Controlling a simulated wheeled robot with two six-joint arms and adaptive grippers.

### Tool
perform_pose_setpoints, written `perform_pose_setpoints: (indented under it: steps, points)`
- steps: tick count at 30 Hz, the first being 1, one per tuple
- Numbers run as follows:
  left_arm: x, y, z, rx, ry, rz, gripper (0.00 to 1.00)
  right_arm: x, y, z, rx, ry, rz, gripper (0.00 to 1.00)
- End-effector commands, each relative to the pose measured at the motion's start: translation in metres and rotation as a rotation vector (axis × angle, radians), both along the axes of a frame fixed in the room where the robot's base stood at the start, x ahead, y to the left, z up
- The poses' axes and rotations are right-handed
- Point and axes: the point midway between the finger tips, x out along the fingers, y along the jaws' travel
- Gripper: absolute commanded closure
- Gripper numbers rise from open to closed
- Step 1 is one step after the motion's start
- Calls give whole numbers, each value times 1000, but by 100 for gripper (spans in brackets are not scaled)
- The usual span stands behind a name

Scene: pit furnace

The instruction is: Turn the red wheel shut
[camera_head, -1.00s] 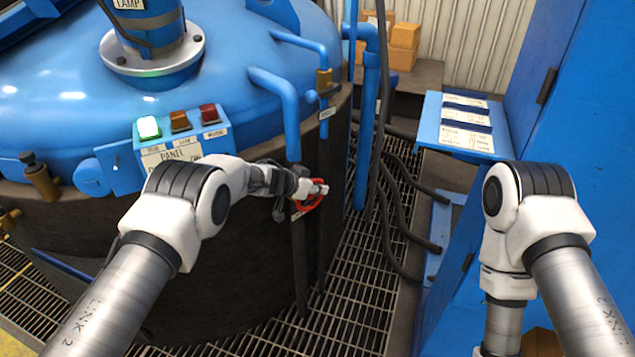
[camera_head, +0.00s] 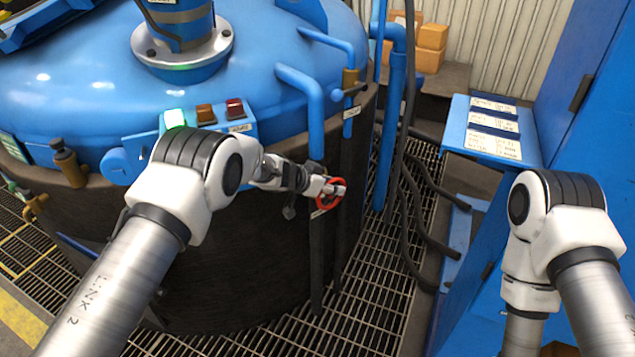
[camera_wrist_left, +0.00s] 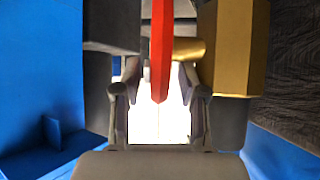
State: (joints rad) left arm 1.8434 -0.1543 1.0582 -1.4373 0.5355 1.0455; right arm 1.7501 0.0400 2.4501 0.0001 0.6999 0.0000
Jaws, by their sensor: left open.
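The red wheel (camera_head: 322,205) is on a valve on the dark side of the blue furnace, below a blue pipe. My left gripper (camera_head: 337,189) is at the wheel, in front of its upper part, and hides some of its rim. In the left wrist view the red wheel (camera_wrist_left: 159,50) shows edge-on as a vertical red bar. Its lower end lies between the two fingers of the open left gripper (camera_wrist_left: 157,97). I cannot tell whether a finger touches it. My right gripper is out of view; only the right arm shows.
A panel (camera_head: 207,116) with a lit green lamp and two dark lamps is near my left arm. Black hoses (camera_head: 412,190) run over the grating right of the wheel. A blue shelf (camera_head: 455,135) with label cards juts from the blue cabinet at the right.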

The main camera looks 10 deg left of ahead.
Motion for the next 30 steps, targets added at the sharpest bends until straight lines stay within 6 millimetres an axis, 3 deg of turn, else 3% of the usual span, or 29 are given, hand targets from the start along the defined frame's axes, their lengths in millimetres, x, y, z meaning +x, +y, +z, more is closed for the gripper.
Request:
perform_pose_setpoints:
  steps: [3,9,21,23,26,30]
  points:
    - [-18,19,21,-1,1,4,58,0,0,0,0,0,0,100]
    - [-42,44,44,0,0,1,58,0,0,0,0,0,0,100]
    - [-49,49,48,-1,3,1,58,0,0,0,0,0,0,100]
    - [-55,51,38,-7,24,12,58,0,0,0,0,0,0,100]
    - [-86,62,-9,-38,133,76,58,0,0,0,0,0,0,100]
    - [-165,88,-93,-78,346,235,58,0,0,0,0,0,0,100]
